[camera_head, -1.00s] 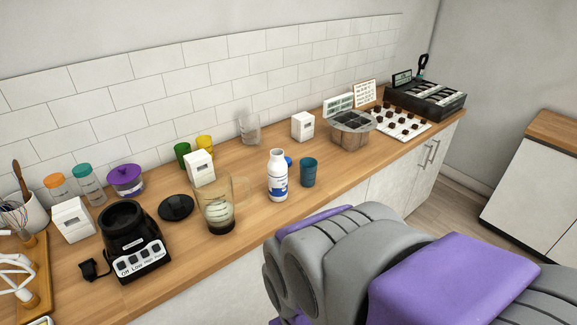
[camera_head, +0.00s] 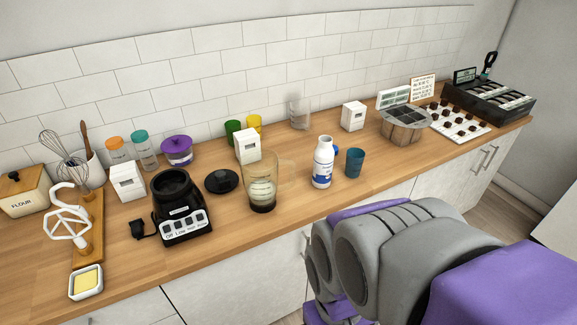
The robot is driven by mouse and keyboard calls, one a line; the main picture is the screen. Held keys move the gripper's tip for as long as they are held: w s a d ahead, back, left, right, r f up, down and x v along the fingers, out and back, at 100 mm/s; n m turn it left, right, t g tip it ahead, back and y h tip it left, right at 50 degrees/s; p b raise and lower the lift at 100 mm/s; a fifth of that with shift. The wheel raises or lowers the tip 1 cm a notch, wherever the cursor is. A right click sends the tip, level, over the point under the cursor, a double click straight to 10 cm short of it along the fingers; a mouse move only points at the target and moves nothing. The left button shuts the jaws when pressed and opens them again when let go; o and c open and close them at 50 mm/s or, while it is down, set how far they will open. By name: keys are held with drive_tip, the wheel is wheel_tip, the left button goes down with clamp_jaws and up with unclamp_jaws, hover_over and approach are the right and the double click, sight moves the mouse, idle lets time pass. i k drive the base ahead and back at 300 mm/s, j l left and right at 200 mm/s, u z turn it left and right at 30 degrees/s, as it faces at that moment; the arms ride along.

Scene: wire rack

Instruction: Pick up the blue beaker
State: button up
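A blue beaker (camera_head: 355,163) stands upright on the wooden counter, near its front edge. My grey and purple arm reaches across the lower right, in front of the counter and below the beaker. My gripper's fingertips do not show, so I cannot see whether it is open or holds anything.
A glass blender jug (camera_head: 262,190) and a black blender base (camera_head: 180,207) stand further left. Behind are a green cup (camera_head: 233,131), a yellow cup (camera_head: 254,123), a clear glass (camera_head: 299,114) and white boxes (camera_head: 353,116). Counter right of the beaker is clear.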

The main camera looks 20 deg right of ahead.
sight(355, 156)
drive_tip(key=i+l+z, duration=0.15)
drive_tip(key=z, duration=0.3)
drive_tip(key=i+z, duration=0.7)
drive_tip(key=z, duration=0.2)
